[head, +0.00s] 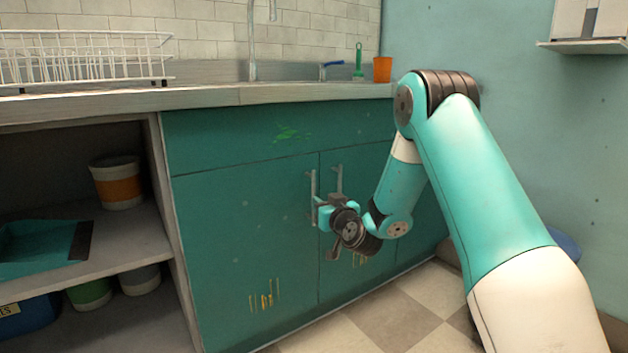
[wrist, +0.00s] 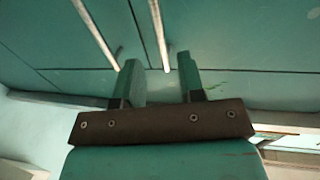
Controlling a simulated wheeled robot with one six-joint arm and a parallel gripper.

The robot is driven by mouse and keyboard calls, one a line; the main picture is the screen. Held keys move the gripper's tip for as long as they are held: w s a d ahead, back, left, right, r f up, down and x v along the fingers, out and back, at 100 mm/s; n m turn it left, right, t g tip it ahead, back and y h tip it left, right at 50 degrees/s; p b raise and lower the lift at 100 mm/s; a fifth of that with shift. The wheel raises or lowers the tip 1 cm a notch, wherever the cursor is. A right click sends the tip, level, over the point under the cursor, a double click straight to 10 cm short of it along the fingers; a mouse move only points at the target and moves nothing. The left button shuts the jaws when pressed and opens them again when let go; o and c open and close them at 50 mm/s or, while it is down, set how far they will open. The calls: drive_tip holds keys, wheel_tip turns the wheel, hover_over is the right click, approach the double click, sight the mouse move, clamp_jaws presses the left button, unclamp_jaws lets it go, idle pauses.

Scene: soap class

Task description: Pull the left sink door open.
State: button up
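The left sink door (head: 245,235) is a green panel under the counter, shut flush with the cabinet front. Its pale vertical bar handle (head: 313,185) stands near the door's right edge. My gripper (head: 320,208) is at the lower part of this handle. In the wrist view my open gripper (wrist: 160,80) points at the doors, fingers spread. One bar handle (wrist: 158,35), apparently the left door's, ends between the fingertips in the picture, with gaps on both sides. I cannot tell whether the fingers reach around it in depth.
The right door's handle (head: 337,180) stands close beside the left one. An open shelf with a teal tray (head: 40,248) and several tubs lies left of the cabinet. A dish rack (head: 85,60) and an orange cup (head: 382,69) stand on the counter. Checkered floor (head: 400,310) lies in front.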

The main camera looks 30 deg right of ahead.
sight(314, 194)
drive_tip(key=w, duration=0.4)
drive_tip(key=w+d, duration=0.1)
drive_tip(key=w, duration=0.1)
drive_tip(key=shift+w, duration=0.15)
drive_tip(key=shift+w+d, duration=0.15)
drive_tip(key=shift+w, duration=0.6)
drive_tip(key=shift+c, duration=0.5)
clamp_jaws()
